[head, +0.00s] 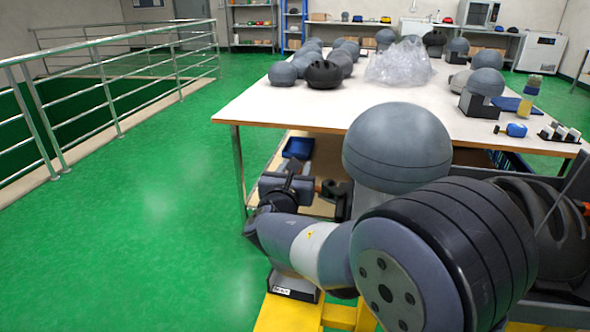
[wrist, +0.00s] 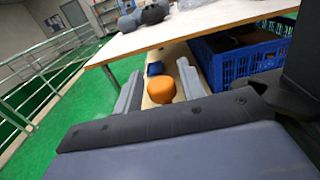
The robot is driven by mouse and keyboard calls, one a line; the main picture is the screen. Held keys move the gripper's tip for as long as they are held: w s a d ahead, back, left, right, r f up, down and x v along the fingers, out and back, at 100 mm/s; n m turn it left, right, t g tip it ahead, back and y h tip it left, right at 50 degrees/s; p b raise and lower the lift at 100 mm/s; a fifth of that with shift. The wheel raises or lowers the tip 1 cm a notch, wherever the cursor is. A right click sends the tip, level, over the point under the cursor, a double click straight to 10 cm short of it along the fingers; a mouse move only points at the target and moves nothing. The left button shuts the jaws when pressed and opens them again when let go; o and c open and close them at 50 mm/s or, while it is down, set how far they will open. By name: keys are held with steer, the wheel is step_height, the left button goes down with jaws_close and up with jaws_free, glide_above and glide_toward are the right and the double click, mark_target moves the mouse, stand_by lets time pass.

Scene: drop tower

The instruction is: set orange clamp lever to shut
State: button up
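My arm and a grey dome (head: 397,148) stand in front, so the lever's angle and most of the clamp are hidden.
A white-topped table (head: 300,103) holds grey domes, a dark helmet (head: 324,74) and a clear plastic heap (head: 400,63). Its edge and a blue crate (wrist: 242,55) on the lower shelf are close to my gripper. Green floor (head: 150,200) is free at left, beside a railing (head: 115,100).

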steer(key=shift+o, duration=0.6)
steer(key=shift+r, duration=0.15)
step_height(320, 180, up, 10)
steer(key=p, duration=0.3)
steer(key=shift+p, duration=0.3)
steer(key=shift+c, duration=0.3)
